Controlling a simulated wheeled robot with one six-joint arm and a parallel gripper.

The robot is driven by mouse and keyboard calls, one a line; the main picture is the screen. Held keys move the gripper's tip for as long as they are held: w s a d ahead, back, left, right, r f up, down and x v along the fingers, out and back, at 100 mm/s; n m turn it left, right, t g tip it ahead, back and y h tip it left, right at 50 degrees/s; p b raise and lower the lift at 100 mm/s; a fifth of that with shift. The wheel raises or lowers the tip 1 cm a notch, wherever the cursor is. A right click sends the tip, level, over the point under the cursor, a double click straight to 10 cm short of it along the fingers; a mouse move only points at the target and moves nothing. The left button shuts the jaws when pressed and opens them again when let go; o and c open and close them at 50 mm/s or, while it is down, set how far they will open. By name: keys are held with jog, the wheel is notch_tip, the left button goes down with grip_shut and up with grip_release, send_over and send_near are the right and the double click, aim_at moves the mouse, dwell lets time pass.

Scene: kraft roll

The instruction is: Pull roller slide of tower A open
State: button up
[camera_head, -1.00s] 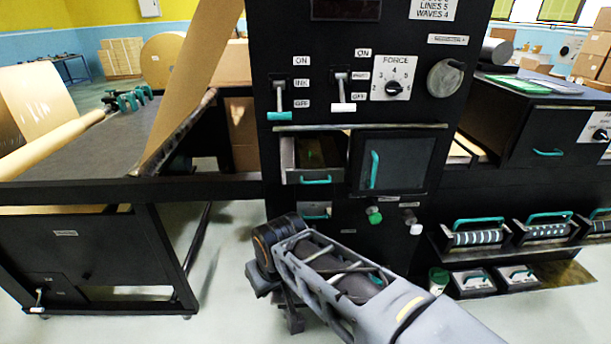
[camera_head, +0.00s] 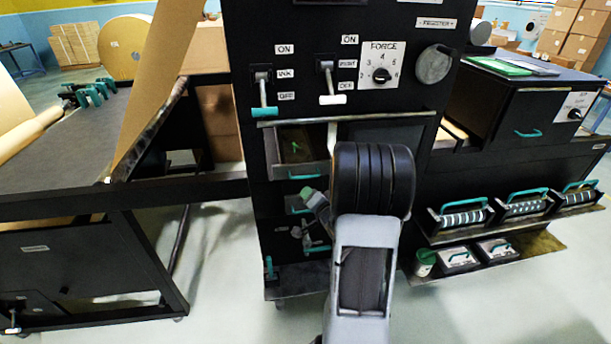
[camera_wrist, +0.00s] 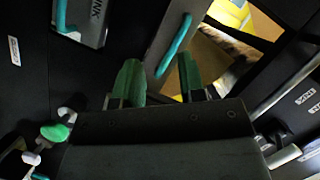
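The black tower (camera_head: 245,100) has an upper grey metal slide front (camera_head: 287,172) with a teal handle (camera_head: 304,177); the inside of the slide shows above the front. I cannot tell how far out it stands. In the wrist view the handle (camera_wrist: 175,42) crosses the grey front diagonally. My gripper (camera_wrist: 158,63) is open, its two green fingers pointing toward that handle. The handle's lower end shows between the fingertips; I cannot tell whether they touch it.
A lower panel marked INK (camera_wrist: 98,15) with its own teal handle (camera_wrist: 61,14) lies beside the slide. Green (camera_wrist: 55,132) and white knobs stick out nearby. Two levers (camera_head: 264,95) hang above the slide. A table frame (camera_head: 110,190) stands left, a roller shelf (camera_head: 500,230) right.

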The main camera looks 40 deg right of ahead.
aim_at(305, 177)
jog(key=s+d+f+m+t+y, duration=0.1)
jog(key=s+d+m+t, duration=0.2)
jog(key=s+m+t, duration=0.15)
jog(key=w+p, duration=0.1)
jog(key=w, duration=0.3)
jog(key=w+r+p, duration=0.1)
jog(key=w, duration=0.3)
jog(key=w+r+p, duration=0.1)
jog(key=w, duration=0.3)
jog(key=shift+w+d, duration=0.3)
jog(key=shift+w, duration=0.05)
grip_shut()
